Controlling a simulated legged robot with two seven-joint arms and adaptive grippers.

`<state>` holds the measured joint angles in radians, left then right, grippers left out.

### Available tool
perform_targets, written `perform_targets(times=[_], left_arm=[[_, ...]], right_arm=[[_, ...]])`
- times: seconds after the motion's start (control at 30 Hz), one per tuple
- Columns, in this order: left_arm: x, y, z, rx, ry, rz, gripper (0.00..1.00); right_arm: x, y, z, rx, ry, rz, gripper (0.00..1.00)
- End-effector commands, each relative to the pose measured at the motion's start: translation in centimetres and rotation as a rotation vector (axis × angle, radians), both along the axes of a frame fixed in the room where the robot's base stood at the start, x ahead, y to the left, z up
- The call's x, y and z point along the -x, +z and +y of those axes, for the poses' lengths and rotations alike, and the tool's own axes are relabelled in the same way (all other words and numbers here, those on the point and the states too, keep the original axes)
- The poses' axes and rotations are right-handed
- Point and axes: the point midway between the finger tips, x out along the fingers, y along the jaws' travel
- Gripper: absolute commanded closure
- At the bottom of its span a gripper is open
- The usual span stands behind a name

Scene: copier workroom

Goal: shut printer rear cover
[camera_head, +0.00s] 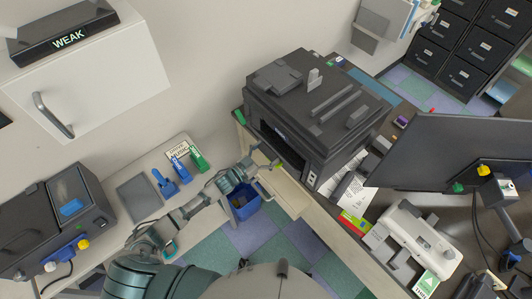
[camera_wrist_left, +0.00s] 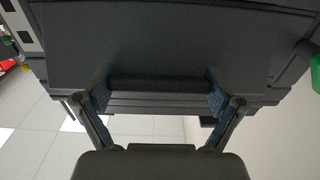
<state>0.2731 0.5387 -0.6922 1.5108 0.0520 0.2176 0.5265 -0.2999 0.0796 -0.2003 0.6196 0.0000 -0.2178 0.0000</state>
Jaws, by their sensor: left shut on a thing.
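The dark grey printer (camera_head: 310,108) stands on the desk, with a side face turned towards me. In the left wrist view a broad dark panel, which looks like the printer rear cover (camera_wrist_left: 165,45), fills the upper middle. There my left gripper (camera_wrist_left: 160,88) has its two fingers at the ends of a dark bar on the panel's edge and is shut on it. The cover's angle is hard to tell, as the arm partly hides this area in the head view. My right gripper is not in view.
A monitor (camera_head: 445,150) and a white device (camera_head: 415,240) stand on the desk at right. A blue bin (camera_head: 244,205) is on the floor below my left gripper.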

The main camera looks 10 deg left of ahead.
Motion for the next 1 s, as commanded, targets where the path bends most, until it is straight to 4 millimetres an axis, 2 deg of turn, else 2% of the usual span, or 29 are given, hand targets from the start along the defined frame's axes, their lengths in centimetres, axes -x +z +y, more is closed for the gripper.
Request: perform_targets(times=[0.03, 0.1, 0.73, 0.77, 1.0], left_arm=[[-0.38, 0.76, 0.04, 0.005, 0.002, -0.010, 0.69], [-0.49, 0.90, -0.05, 0.006, 0.002, -0.011, 0.69], [-0.70, 1.35, -0.25, 0.009, 0.001, -0.015, 0.69], [-0.70, 1.36, -0.24, 0.010, 0.001, -0.016, 0.02], [-0.55, 1.03, -0.27, 0.007, 0.000, -0.010, 0.00]], right_arm=[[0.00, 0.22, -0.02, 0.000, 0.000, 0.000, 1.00], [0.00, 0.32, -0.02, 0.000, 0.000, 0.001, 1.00], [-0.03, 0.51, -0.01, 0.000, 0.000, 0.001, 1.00], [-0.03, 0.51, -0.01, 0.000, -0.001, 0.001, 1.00], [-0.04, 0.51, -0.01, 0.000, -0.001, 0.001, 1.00]])
